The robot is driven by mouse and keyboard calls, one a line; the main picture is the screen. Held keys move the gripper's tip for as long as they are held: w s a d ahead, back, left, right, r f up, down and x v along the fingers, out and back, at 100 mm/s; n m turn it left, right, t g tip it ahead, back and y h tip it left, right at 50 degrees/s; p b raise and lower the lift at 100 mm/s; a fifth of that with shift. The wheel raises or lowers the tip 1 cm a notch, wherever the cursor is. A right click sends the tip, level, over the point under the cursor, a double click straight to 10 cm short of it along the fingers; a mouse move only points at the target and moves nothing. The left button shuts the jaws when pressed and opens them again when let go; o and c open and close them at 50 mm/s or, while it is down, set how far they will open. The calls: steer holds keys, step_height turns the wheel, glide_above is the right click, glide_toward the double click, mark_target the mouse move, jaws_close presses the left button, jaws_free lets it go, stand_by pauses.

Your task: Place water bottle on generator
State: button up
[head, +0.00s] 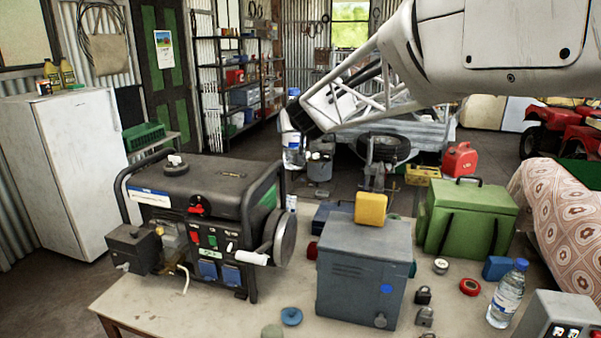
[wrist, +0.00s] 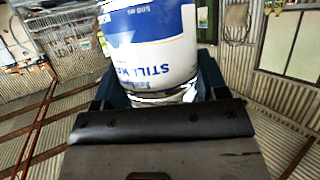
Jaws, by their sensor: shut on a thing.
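A water bottle (head: 293,156) with a blue cap and a white and blue label is held upright in the air. My gripper (head: 304,116) is shut on it, and the fingers partly cover its middle in the head view. In the wrist view the bottle's label (wrist: 152,45) appears upside down between the fingers. The black generator (head: 215,182) stands on the table at left centre, with a tube frame and a dark tank top. In the head view the bottle is just right of and above the generator's right frame. Its exact depth relative to the generator cannot be told.
A black knob-like cap (head: 174,168) rises from the generator's top; the top beside it is clear. A grey metal box (head: 362,275) with a yellow block (head: 371,208) stands right of it. Another water bottle (head: 507,295) stands at the table's right. A green case (head: 467,218) is behind.

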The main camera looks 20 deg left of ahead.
steer(key=s+a+y, duration=0.1)
steer(key=s+a, duration=0.3)
steer(key=a, duration=0.5)
steer(key=s+a+n+g, duration=0.1)
steer(key=s+a, duration=0.3)
steer(key=a, duration=0.5)
steer(key=shift+s+r+n+y, duration=0.2)
steer(key=shift+n+y, duration=0.1)
steer(key=shift+y, duration=0.1)
steer(key=shift+f, duration=1.65)
stand_by(0.5)
steer(key=o, duration=1.4)
steer(key=shift+f, duration=0.15)
steer(key=shift+c, duration=0.2)
steer(key=shift+r, duration=0.2)
steer(key=v, duration=1.2)
